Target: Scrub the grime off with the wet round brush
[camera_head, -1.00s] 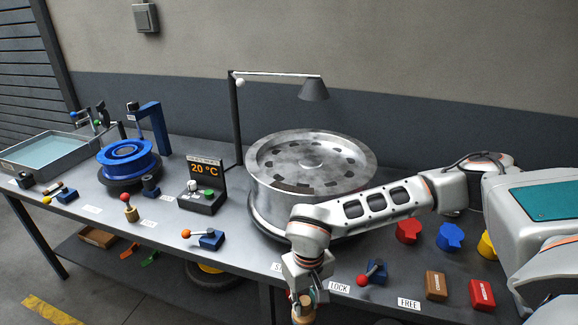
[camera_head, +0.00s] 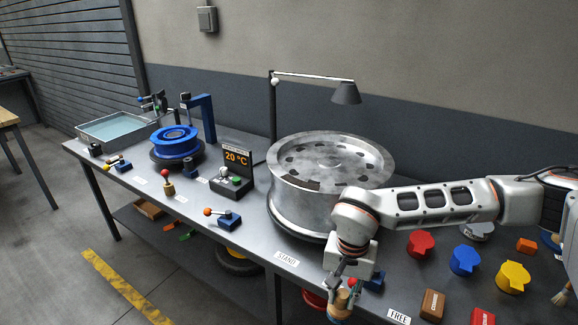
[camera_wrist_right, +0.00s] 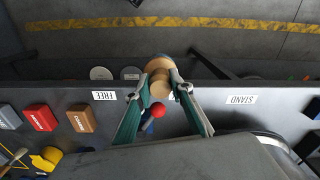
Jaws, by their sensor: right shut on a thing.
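A large grey metal wheel rim (camera_head: 285,200) stands on the bench, with dark patches of grime on its upper face. My right gripper (camera_head: 345,292) is shut on a round wooden piece (camera_head: 341,301), apparently the round brush, at the bench's front edge, in front of the rim and apart from it. In the right wrist view the wooden piece (camera_wrist_right: 159,72) sits between the fingertips (camera_wrist_right: 160,88); its bristles are hidden, so wetness cannot be told. A grey tray of water (camera_head: 120,130) stands at the far left. My left gripper is out of view.
A red-knobbed lever (camera_wrist_right: 157,110) is close to my right gripper. A lamp (camera_head: 346,93) overhangs the rim. A blue wheel (camera_head: 174,140) and a 20 °C display (camera_head: 238,158) stand to the left. Coloured blocks and a bristle brush (camera_head: 566,294) lie at right.

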